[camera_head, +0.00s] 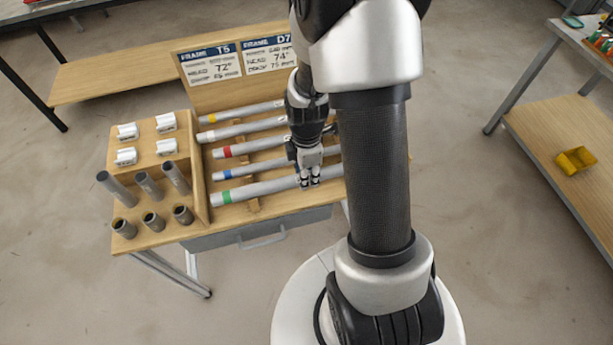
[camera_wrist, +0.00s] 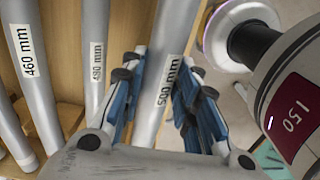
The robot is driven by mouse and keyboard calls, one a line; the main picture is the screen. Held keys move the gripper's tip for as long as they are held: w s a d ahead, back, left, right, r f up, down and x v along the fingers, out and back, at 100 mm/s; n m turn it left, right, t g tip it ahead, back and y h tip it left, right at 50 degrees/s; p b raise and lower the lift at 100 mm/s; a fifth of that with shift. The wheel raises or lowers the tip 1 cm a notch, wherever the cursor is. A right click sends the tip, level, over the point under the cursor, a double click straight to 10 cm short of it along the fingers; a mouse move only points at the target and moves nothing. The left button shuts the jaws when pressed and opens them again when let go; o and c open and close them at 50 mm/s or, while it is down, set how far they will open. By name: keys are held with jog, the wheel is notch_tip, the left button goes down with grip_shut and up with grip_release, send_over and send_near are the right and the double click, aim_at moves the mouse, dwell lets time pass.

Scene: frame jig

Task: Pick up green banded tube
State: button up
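The green banded tube (camera_head: 262,188) is a grey tube with a green band near its left end. It lies frontmost in the rack on the wooden table. In the wrist view, the outermost tube (camera_wrist: 165,75), labelled 500 mm, matches it; its green band is not visible there. My gripper (camera_head: 308,183) is down at this tube, right of the band. In the wrist view my gripper's blue-padded fingers (camera_wrist: 163,85) stand on either side of the tube, apart, with a slight gap seeming to show at the left finger. Whether either finger touches is unclear.
Tubes with blue (camera_head: 258,167), red (camera_head: 250,147) and yellow (camera_head: 245,113) bands lie behind it. Short upright tubes (camera_head: 150,187) and white fittings (camera_head: 127,131) stand at the left. A sign board (camera_head: 240,90) rises behind. Open floor lies in front of the table.

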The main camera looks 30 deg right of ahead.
grip_shut()
jog(key=shift+r, duration=0.1)
